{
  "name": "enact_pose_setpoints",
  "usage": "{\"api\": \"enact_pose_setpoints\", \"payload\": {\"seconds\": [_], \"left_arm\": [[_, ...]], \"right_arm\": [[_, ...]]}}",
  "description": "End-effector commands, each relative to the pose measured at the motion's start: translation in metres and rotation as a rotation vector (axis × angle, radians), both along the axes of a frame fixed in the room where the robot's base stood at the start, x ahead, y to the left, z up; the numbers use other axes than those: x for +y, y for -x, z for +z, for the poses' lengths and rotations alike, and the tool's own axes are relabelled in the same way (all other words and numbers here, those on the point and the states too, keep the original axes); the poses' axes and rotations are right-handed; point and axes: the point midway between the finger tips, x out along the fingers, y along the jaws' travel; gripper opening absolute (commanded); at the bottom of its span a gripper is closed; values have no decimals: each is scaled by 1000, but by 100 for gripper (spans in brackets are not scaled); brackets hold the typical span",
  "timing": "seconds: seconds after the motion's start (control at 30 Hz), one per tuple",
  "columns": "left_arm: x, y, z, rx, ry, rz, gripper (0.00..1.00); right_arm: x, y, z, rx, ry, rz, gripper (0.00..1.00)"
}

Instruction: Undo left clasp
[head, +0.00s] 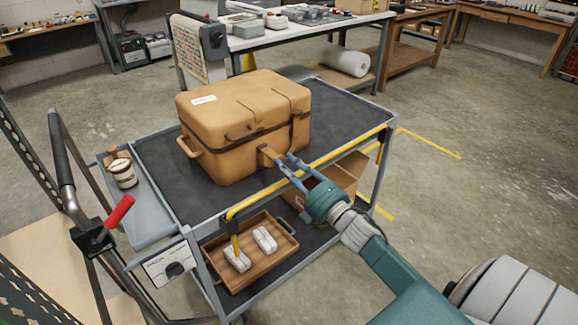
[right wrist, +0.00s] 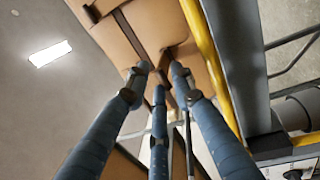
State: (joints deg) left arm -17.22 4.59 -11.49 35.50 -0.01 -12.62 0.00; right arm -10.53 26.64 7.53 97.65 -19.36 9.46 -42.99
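A tan case (head: 240,115) with a brown band along its lid seam stands closed on the cart's upper shelf. A small dark clasp (head: 233,138) sits on the front seam toward the left; it looks closed, but it is small. My left gripper is not in view.
The grey cart (head: 155,175) has a yellow front rail (head: 300,172) under my right arm. A jar (head: 122,173) stands on its left side shelf. A wooden tray (head: 285,240) and a cardboard box (head: 345,172) are below. The upper shelf is clear right of the case.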

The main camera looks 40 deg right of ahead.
Motion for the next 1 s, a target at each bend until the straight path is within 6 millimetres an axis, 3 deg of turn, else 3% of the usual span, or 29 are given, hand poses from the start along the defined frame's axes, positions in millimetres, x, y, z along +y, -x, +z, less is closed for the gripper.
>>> {"api": "enact_pose_setpoints", "payload": {"seconds": [0.03, 0.43, 0.57, 1.0], "left_arm": [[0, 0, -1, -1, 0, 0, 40], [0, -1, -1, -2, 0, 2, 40], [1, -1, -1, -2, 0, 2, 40], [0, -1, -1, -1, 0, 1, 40]], "right_arm": [[5, 2, -19, 34, 0, 3, 23], [6, 2, -20, 34, 1, 2, 23], [5, 11, -21, 34, 0, 2, 23], [-5, 99, -15, 6, -3, -2, 23]]}}
